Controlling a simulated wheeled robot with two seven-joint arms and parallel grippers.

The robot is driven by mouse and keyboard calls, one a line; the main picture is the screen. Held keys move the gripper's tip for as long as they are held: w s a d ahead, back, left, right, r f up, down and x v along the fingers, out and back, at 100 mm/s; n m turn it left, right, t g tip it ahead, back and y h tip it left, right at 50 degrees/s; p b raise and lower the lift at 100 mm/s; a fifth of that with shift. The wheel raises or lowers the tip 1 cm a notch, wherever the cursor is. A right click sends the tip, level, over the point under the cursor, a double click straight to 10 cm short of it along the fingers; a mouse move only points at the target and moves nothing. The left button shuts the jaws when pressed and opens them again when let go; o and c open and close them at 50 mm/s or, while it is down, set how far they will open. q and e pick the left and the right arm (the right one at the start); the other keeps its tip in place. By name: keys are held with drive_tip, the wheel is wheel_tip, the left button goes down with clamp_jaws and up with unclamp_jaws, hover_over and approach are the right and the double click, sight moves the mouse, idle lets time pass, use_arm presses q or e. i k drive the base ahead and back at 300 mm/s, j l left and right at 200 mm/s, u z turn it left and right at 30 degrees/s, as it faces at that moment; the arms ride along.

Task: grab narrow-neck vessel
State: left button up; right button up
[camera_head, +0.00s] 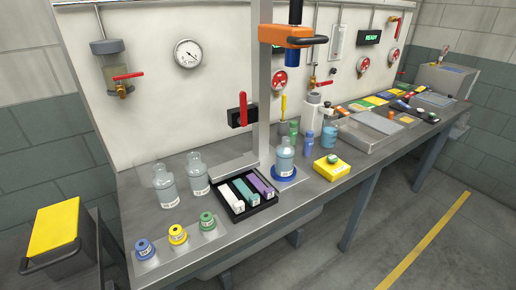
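Two clear narrow-neck vessels with white labels stand upright on the grey bench at the left: one vessel (165,187) near the left end, the other vessel (197,175) just right of it. A third similar bottle (285,158) stands on a blue round base (285,174) beside the metal column. Which one the task means I cannot tell. Neither of my grippers shows in the view.
Blue (145,249), yellow (178,234) and green (207,221) capped items line the front edge. A black tray (233,207) holds several boxes. A tall metal column (265,95) carries an orange clamp (292,36). A yellow box (331,169) sits right.

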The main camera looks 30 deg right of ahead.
sight(285, 153)
drive_tip(key=z, duration=1.15)
